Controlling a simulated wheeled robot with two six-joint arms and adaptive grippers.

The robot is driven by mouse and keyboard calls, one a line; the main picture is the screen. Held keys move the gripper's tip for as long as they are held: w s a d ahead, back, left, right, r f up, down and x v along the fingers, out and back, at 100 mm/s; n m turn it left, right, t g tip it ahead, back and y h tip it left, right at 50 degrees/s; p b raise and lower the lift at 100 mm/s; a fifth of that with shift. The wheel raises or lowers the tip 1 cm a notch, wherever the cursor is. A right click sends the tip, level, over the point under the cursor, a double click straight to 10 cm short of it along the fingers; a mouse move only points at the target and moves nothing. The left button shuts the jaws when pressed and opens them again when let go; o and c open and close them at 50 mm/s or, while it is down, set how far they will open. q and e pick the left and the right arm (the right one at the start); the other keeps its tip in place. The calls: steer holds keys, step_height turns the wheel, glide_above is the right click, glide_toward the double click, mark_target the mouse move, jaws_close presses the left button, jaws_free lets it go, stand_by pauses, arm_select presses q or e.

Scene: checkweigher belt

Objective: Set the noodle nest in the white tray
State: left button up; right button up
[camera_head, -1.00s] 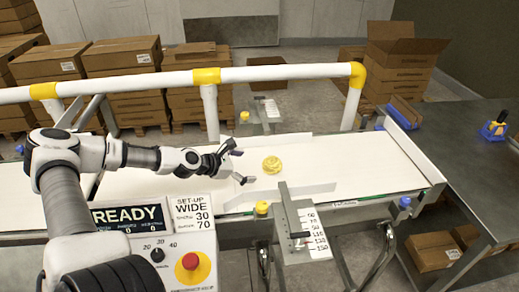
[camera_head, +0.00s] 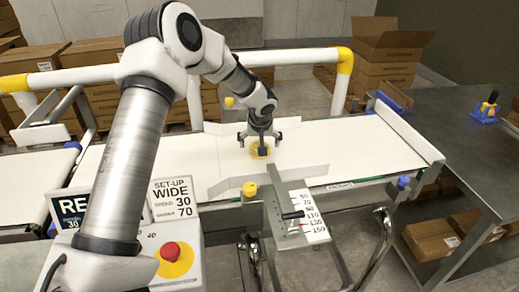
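The yellow noodle nest (camera_head: 259,151) lies on the white belt between the two angled guide rails. My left gripper (camera_head: 260,140) reaches down over it from above. Its fingers are spread, one to each side of the nest, and partly hide it. I cannot tell whether the fingers touch it. My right gripper is not in view. I see no white tray in this view.
The front guide rail (camera_head: 270,181) and a scale plate (camera_head: 299,217) stand nearer than the nest. A white pipe rail (camera_head: 300,57) runs behind the belt (camera_head: 360,150). A control box with a red button (camera_head: 170,251) is at front left. A dark table (camera_head: 450,130) is at right.

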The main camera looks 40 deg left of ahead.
arm_select(q)
steer(key=x, duration=0.2)
steer(key=shift+w+f, duration=0.15)
steer(key=shift+f, duration=0.1)
steer(key=c, duration=1.3)
steer(key=shift+r, duration=0.15)
